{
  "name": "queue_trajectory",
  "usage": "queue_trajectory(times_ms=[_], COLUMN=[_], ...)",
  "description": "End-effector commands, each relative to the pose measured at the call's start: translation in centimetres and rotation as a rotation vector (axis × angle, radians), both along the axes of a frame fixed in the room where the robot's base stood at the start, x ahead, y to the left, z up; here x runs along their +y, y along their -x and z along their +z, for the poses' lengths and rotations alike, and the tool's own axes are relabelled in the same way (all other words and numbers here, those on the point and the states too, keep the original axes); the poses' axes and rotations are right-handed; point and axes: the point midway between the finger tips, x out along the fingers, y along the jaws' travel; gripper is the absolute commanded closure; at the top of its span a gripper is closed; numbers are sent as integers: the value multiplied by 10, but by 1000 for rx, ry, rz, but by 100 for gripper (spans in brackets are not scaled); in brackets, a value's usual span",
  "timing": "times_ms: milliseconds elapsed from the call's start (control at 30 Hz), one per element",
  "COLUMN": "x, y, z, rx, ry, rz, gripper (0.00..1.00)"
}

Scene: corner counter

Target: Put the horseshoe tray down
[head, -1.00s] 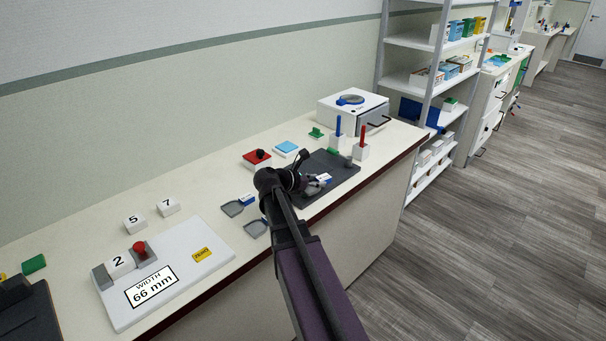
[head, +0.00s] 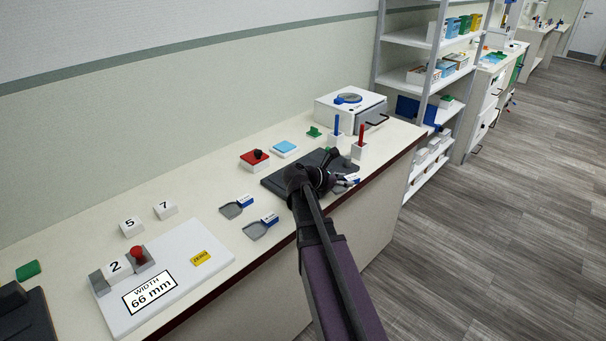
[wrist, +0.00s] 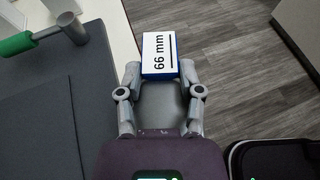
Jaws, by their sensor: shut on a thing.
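My gripper (head: 343,183) is shut on a blue block with a white "66 mm" label (wrist: 160,53), which I take to be part of the horseshoe tray. The label sits between the two fingertips in the wrist view. A flat grey surface shows below it between the fingers; I cannot tell whether it belongs to the tray. In the head view the held piece is small and partly hidden by my gripper, near the counter's front edge. The wrist view shows floor behind it and the dark mat (wrist: 55,115) to its left.
Two grey scoop-like trays with blue labelled ends, a rear one (head: 231,210) and a front one (head: 256,231), lie left of my arm. A green-handled bar (wrist: 30,42) is above the mat. Red and blue pegs stand beyond, before a white box (head: 335,112). A "WIDTH 66 mm" board (head: 205,275) lies left.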

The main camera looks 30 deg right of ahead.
Motion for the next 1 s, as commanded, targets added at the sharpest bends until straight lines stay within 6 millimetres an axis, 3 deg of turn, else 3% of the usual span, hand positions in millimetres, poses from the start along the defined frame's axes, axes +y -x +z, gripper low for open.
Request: queue_trajectory(times_ms=[367,800,1000], x=[17,107,133], y=[-2,0,2], z=[3,23,27], rx=[0,1,0], ry=[0,1,1], rz=[34,249,315], gripper=[100,100,100])
